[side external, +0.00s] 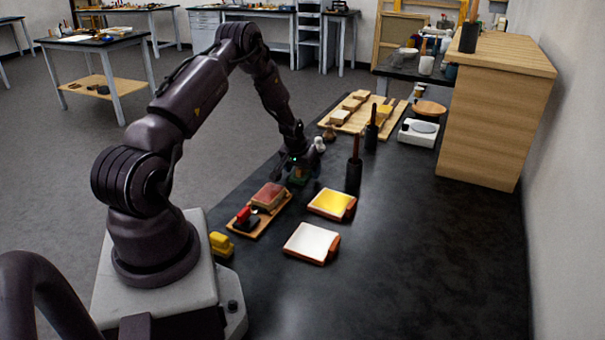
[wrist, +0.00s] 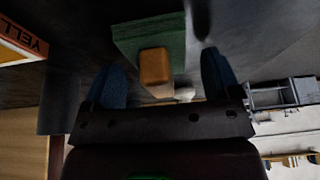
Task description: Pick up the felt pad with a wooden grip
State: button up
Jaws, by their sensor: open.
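The felt pad is a green block (wrist: 128,38) with a light wooden grip (wrist: 155,67) standing out from it. In the side view only a small green part of the pad (side external: 298,177) shows under my gripper (side external: 297,165), on the black bench. In the wrist view my gripper (wrist: 163,62) is open, with one blue finger on each side of the wooden grip. Gaps show between the fingers and the grip, so nothing is held. The pad's underside is hidden.
A wooden tray (side external: 248,229) with a red-brown block lies near my base. Yellow (side external: 332,203) and white (side external: 309,241) leaf booklets lie to the right. Dark brush holders (side external: 354,173) (side external: 372,137) stand close by. The bench's right front is clear.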

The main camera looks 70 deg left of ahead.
jog(key=c, duration=1)
jog(key=shift+r, duration=0.15)
jog(key=shift+r, duration=0.2)
jog(key=v, duration=0.3)
jog(key=shift+w+a+r, duration=0.1)
jog(key=shift+w+r, duration=0.05)
jog(key=shift+r, duration=0.25)
jog(key=s+d+r, duration=0.8)
jog(key=s+d, duration=0.1)
jog(key=shift+d+r, duration=0.35)
jog(key=shift+r, duration=0.05)
